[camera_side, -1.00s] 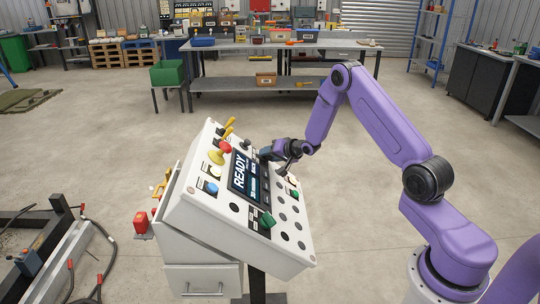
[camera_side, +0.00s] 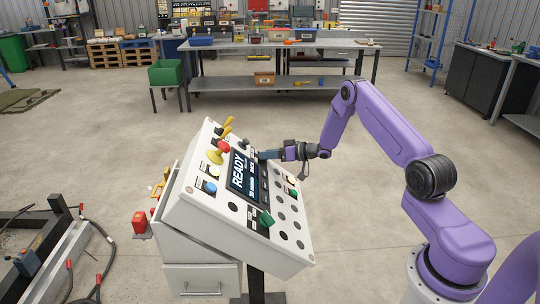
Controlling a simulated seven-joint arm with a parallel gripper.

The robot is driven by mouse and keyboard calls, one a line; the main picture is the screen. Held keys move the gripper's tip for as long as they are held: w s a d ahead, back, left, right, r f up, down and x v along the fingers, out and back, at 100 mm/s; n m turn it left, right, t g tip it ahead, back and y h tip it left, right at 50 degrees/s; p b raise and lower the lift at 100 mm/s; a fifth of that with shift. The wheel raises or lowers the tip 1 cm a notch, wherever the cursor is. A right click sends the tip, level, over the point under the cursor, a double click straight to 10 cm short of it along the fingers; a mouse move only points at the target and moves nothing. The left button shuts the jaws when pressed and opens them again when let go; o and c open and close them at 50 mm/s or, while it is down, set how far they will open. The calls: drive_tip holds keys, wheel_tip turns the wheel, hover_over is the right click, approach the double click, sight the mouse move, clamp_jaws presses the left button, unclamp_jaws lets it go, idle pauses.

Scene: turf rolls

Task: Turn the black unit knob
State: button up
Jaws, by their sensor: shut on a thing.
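The white sloped control panel (camera_side: 190,212) stands in the middle of the view. My gripper (camera_side: 263,156) is at the upper right part of the panel face, just right of the display. Its fingers are shut on a small dark part there, which I take to be the black unit knob. The fingers hide that knob almost wholly, so its angle cannot be read. The display (camera_side: 243,176) shows READY.
A red-and-yellow button (camera_side: 217,150), yellow levers (camera_side: 228,124), a blue button (camera_side: 209,187) and a green knob (camera_side: 266,219) stand out from the panel.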

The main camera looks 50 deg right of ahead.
drive_tip(key=shift+r+n+y, duration=0.1)
drive_tip(key=shift+n+y, duration=0.2)
drive_tip(key=shift+n, duration=0.1)
drive_tip(key=o, duration=1.1)
drive_tip(key=shift+c, duration=0.2)
drive_tip(key=shift+d, duration=0.1)
drive_tip(key=v, duration=1.7)
drive_tip(key=shift+s, duration=0.15)
drive_tip(key=shift+r, duration=0.1)
